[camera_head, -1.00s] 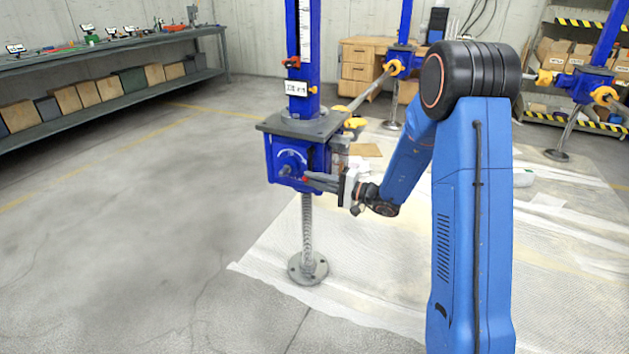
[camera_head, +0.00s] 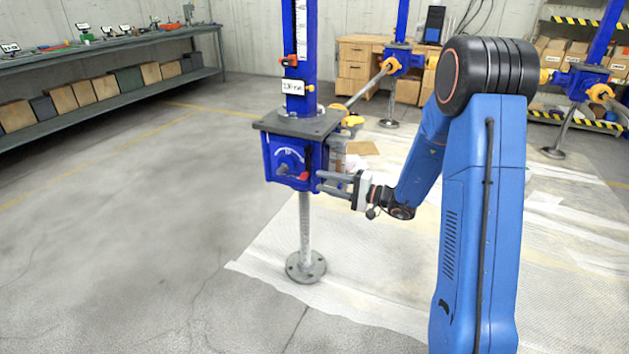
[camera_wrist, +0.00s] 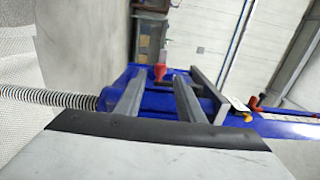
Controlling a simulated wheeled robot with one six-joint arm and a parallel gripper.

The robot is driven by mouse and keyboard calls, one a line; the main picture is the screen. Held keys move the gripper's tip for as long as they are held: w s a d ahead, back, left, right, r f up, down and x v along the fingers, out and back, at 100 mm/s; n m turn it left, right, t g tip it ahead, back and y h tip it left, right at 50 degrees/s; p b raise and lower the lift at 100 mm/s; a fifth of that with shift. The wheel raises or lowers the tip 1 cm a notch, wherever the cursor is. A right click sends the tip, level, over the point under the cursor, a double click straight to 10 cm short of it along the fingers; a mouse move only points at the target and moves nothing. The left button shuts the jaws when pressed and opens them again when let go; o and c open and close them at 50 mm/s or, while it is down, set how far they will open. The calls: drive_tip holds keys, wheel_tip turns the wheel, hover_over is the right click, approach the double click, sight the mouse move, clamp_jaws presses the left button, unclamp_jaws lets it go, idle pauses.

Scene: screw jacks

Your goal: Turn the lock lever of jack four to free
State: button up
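The nearest jack has a blue gear housing (camera_head: 290,160) under a grey plate, with a screw running down to a round floor foot (camera_head: 305,267). A pale scale marking and a small shaft show on its front face. A red lever knob (camera_head: 304,176) sits at the housing's lower right; it also shows in the wrist view (camera_wrist: 160,71). My gripper (camera_head: 318,181) is open and empty, just right of the knob. In the wrist view its fingers (camera_wrist: 158,84) lie either side of the line to the knob, which appears beyond their tips. I cannot read which jack number this is.
A small white display (camera_head: 294,87) and a red pointer (camera_head: 289,61) are on the column above. Yellow-jointed shafts (camera_head: 370,85) run to other jacks behind. Pale sheeting (camera_head: 370,290) covers the floor at right; the floor at left is clear.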

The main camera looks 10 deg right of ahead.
drive_tip(key=v, duration=1.2)
drive_tip(key=shift+a, duration=0.1)
drive_tip(key=s+a+r+n+g+h, duration=0.25)
drive_tip(key=s+a+g, duration=0.3)
drive_tip(key=s, duration=0.55)
drive_tip(key=s+a+r+n+g+h, duration=0.1)
drive_tip(key=s+a+r+n+g, duration=0.2)
drive_tip(key=s+a, duration=0.55)
drive_tip(key=s+d+r+n+t+h, duration=0.1)
drive_tip(key=s+d+h, duration=0.4)
drive_tip(key=s, duration=0.3)
drive_tip(key=s+d+r+t+h, duration=0.1)
drive_tip(key=s+d+h, duration=0.5)
drive_tip(key=s, duration=0.2)
drive_tip(key=shift+s+d+r+n+t, duration=0.3)
drive_tip(key=shift+r+n+t, duration=0.05)
drive_tip(key=shift+r, duration=0.05)
drive_tip(key=shift+c, duration=0.5)
